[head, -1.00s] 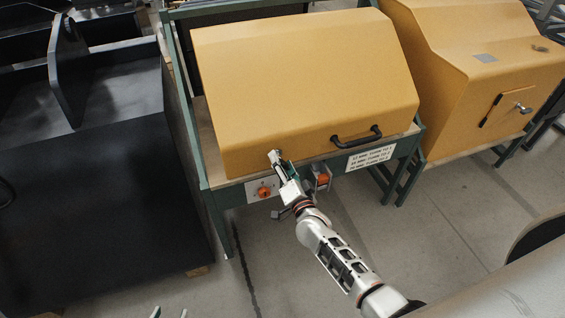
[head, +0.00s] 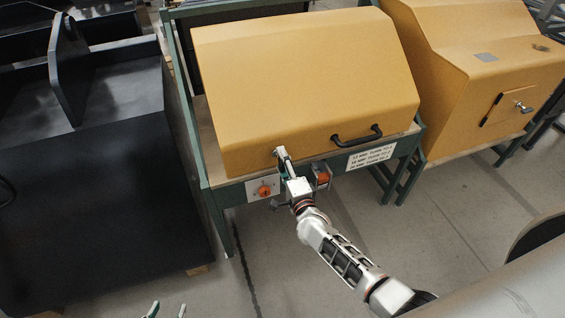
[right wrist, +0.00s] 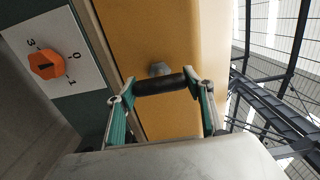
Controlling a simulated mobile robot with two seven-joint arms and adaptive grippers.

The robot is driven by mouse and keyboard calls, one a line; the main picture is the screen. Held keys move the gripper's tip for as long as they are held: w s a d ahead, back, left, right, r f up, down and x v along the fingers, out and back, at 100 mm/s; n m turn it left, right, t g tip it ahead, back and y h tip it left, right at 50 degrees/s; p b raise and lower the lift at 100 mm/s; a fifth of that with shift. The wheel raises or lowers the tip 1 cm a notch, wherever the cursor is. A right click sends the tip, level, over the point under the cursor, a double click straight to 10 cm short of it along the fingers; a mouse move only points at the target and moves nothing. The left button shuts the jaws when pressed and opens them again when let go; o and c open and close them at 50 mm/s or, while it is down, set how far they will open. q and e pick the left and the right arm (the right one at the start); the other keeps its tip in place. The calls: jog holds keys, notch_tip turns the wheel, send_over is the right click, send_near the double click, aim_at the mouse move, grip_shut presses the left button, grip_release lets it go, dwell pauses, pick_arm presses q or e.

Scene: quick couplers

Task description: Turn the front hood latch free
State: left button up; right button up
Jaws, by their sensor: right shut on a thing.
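The yellow hood (head: 300,85) is down on the green bench, its front edge facing me. The front hood latch (right wrist: 160,84) is a black bar on a grey hub against the yellow panel, seen in the right wrist view. My right gripper (head: 280,154) is at the lower front edge of the hood. In the right wrist view its two fingers (right wrist: 160,88) are shut on the ends of the latch bar. In the head view the gripper mostly hides the latch. My left gripper (head: 167,309) shows only two fingertips, spread apart and empty, at the bottom edge.
An orange rotary switch (head: 264,191) on a white plate sits just left of my right gripper. A black handle (head: 357,136) and a white label (head: 371,157) are to its right. A second yellow machine (head: 480,75) stands right, a black bench (head: 95,190) left.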

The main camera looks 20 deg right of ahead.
pick_arm(q)
jog(key=shift+s+f, duration=0.1)
jog(key=shift+s, duration=0.2)
pick_arm(e)
jog(key=o, duration=1.1)
jog(key=shift+s, duration=0.25)
pick_arm(q)
jog(key=shift+w, duration=0.15)
pick_arm(e)
jog(key=s, duration=1.1)
jog(key=shift+s+d, duration=0.25)
